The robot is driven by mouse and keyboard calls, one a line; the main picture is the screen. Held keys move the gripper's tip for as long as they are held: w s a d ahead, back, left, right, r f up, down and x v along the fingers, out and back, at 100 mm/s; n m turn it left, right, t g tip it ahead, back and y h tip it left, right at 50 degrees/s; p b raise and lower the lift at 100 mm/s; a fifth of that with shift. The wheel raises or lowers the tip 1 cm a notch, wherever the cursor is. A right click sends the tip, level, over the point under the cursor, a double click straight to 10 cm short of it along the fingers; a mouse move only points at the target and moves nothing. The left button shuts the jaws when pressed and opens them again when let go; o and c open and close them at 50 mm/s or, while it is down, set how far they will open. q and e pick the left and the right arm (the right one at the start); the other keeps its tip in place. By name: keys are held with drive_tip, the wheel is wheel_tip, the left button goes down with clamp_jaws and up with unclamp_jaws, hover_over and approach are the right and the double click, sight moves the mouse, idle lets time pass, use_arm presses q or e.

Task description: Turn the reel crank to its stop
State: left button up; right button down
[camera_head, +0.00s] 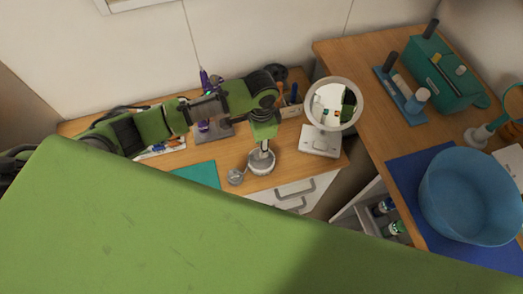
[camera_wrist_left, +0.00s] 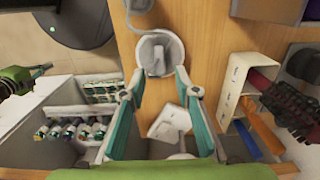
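In the left wrist view a pale round reel (camera_wrist_left: 158,48) with a grey crank-like part on its top lies on the wooden desk, just beyond my fingertips. In the head view the round reel (camera_head: 261,166) is directly below my left wrist, partly covered by it. My left gripper (camera_wrist_left: 159,78) has its two teal-padded fingers spread, with nothing held between them. It points down at the reel; whether a fingertip touches the crank cannot be told. In the head view my left gripper (camera_head: 263,147) is mostly hidden by the wrist. My right gripper does not show clearly.
A round mirror (camera_head: 335,103) on a white base stands right of the reel. A small metallic piece (camera_head: 236,177) and a teal mat (camera_head: 197,176) lie to its left. A brush holder (camera_wrist_left: 237,85) is close by. A drawer with bottles (camera_head: 393,228) stands open; a blue bowl (camera_head: 470,195) is further right.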

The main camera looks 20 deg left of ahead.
use_arm(q)
drive_tip(key=shift+f+p, duration=0.35)
drive_tip(key=shift+f, duration=2.85)
drive_tip(key=shift+c, duration=0.3)
clamp_jaws()
